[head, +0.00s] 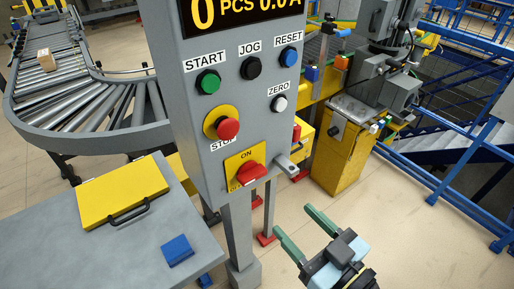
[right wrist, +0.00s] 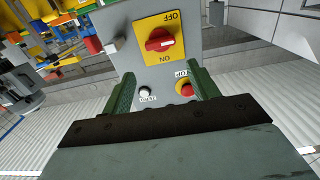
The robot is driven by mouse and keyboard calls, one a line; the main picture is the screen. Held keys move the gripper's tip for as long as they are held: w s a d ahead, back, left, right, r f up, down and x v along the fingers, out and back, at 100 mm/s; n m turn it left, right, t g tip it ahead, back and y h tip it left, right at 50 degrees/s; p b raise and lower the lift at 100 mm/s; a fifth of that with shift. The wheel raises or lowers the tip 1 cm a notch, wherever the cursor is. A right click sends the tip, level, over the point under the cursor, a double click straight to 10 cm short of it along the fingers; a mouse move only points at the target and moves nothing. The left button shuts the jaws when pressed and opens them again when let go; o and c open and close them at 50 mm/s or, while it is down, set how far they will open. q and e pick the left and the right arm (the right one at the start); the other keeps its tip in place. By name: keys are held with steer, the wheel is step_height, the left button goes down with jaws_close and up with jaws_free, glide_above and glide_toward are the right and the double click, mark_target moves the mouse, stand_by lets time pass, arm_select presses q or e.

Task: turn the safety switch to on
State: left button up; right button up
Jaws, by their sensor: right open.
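The safety switch (head: 250,173) is a red rotary handle on a yellow plate, low on the front of the grey control box (head: 262,125). ON is printed above the handle. The handle lies roughly sideways, slightly tilted. In the right wrist view the switch (right wrist: 160,42) appears upside down, with OFF at the top and ON at the bottom. My right gripper (head: 292,218) is open and empty, below and right of the switch, apart from it. In the right wrist view its green fingers (right wrist: 162,75) stand either side of the lower panel area. My left gripper is not in view.
A red stop button (head: 228,128) sits just above the switch, with START, JOG, RESET and ZERO buttons higher up. A grey bracket (head: 288,167) sticks out at the box's lower right. A grey table (head: 110,240) stands left; blue railings (head: 450,195) stand right.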

mark_target(256, 179)
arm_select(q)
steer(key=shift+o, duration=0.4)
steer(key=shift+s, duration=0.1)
arm_select(e)
steer(key=shift+o, duration=1.1)
steer(key=shift+w+a, duration=0.1)
steer(key=shift+w, duration=0.4)
steer(key=shift+o, duration=0.8)
steer(key=shift+w+a+r, duration=0.1)
steer(key=shift+w+a, duration=0.1)
steer(key=shift+w, duration=0.05)
steer(key=p+x, duration=0.2)
steer(key=x, duration=0.8)
steer(key=shift+a, duration=0.25)
steer(key=shift+x, duration=0.8)
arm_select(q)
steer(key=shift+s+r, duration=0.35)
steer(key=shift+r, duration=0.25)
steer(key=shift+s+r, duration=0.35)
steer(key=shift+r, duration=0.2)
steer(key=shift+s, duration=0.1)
arm_select(e)
steer(key=shift+c, duration=0.3)
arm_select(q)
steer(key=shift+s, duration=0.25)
arm_select(e)
steer(key=c, duration=0.9)
